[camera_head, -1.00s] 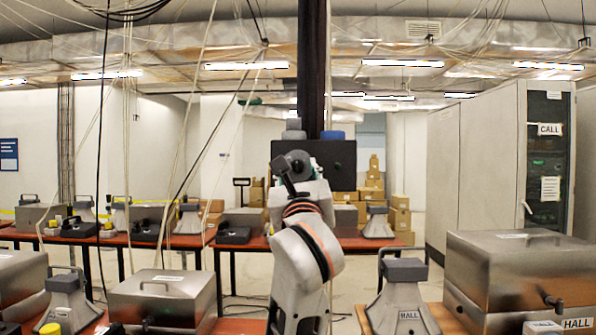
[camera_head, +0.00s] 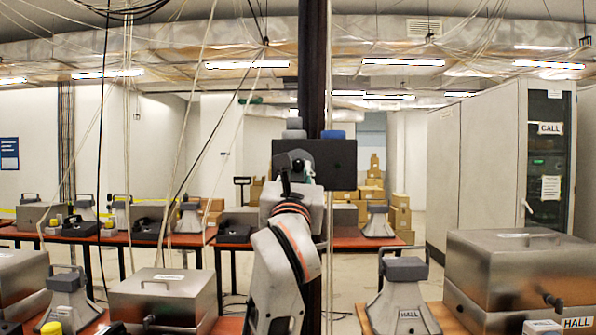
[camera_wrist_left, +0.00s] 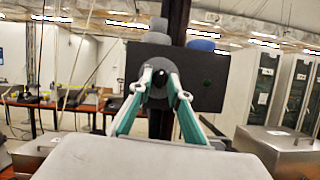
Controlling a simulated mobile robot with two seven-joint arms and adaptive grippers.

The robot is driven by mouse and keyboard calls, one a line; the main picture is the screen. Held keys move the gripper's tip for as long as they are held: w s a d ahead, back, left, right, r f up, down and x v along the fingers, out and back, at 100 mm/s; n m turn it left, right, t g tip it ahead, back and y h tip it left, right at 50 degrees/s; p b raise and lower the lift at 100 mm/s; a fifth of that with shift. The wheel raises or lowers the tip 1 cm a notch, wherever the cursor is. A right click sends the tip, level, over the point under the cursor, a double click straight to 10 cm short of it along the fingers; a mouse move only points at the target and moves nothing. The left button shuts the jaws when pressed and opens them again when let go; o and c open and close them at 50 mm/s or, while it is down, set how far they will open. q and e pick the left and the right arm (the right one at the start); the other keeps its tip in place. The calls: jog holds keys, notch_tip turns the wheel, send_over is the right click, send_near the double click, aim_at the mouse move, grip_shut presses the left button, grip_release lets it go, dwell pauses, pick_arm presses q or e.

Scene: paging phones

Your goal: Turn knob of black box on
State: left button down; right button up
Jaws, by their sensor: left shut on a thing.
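The black box (camera_head: 342,160) is fixed to a dark upright post straight ahead, with a grey piece and a blue piece on its top. It also shows in the wrist view (camera_wrist_left: 212,80). My left gripper (camera_wrist_left: 158,72) is at the front face of the box, left of its middle. In the head view my left gripper (camera_head: 298,165) and wrist hide the knob and the box's lower left. The knob's setting cannot be told. My right gripper is not in view.
Metal cases (camera_head: 165,297) and grey phone units (camera_head: 404,290) stand on near tables at both sides. A long red table (camera_head: 130,240) with more devices lies behind. A tall cabinet (camera_head: 490,150) stands at the right. The air around the box is clear.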

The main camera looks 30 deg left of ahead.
pick_arm(q)
jog(key=m+h, duration=0.1)
jog(key=m, duration=0.1)
jog(key=m+h, duration=0.1)
jog(key=m, duration=0.1)
jog(key=m+t+h, duration=0.1)
jog(key=m, duration=0.1)
jog(key=shift+s+a+r+m, duration=0.15)
jog(key=shift+a+r+m, duration=0.1)
jog(key=shift+a+m, duration=0.05)
jog(key=shift+m+h, duration=1)
jog(key=shift+m, duration=1.1)
jog(key=shift+a+r+m, duration=0.1)
jog(key=shift+m, duration=0.2)
jog(key=c, duration=1.9)
grip_release()
jog(key=shift+o, duration=0.3)
jog(key=v, duration=0.7)
jog(key=shift+s, duration=0.25)
jog(key=shift+w, duration=0.1)
